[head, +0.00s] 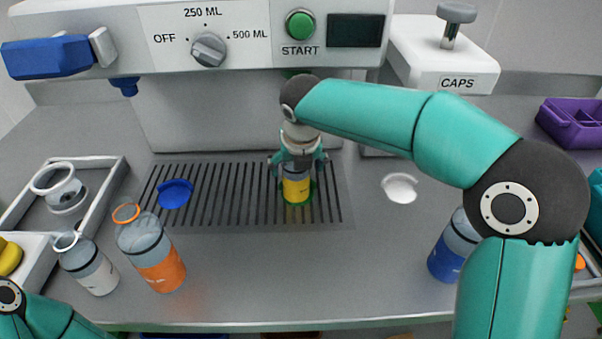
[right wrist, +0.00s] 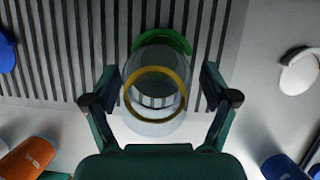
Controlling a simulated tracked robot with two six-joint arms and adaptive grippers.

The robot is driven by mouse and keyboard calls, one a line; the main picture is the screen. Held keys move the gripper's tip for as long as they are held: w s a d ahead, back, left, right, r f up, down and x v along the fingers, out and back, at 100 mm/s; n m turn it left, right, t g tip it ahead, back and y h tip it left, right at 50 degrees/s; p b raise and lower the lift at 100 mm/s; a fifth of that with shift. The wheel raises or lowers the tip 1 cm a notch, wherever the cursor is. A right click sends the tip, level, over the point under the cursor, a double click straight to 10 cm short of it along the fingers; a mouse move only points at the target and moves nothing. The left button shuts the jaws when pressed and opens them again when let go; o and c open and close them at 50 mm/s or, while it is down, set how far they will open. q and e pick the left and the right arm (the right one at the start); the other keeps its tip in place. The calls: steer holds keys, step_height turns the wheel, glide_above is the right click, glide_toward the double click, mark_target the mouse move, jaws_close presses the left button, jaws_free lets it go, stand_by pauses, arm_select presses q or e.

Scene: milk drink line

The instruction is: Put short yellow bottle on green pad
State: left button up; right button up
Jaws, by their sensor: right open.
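The short yellow bottle (head: 296,188) stands upright on the green pad (head: 298,201) on the slatted drip tray, below the green-button machine. In the right wrist view the bottle (right wrist: 155,92) shows from above with a yellow ring at its mouth, and the green pad (right wrist: 178,42) shows at its far edge. My right gripper (head: 298,166) is over the bottle's top. In the right wrist view its fingers (right wrist: 160,90) are open, one on each side of the bottle, with gaps visible. Of my left arm only a link shows at the lower left; its gripper is out of view.
A blue disc (head: 175,194) lies left on the drip tray (head: 240,180), a white disc (head: 400,188) right of it. An orange bottle (head: 160,262) and a white bottle (head: 92,270) stand front left, a blue bottle (head: 449,252) front right. The front middle is clear.

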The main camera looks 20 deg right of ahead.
steer(key=shift+s+r, duration=0.1)
steer(key=shift+r, duration=0.3)
steer(key=shift+s+r, duration=0.2)
steer(key=shift+s, duration=0.1)
steer(key=s+a+b, duration=0.2)
steer(key=s, duration=0.9)
steer(key=shift+s, duration=0.25)
steer(key=shift+f, duration=0.1)
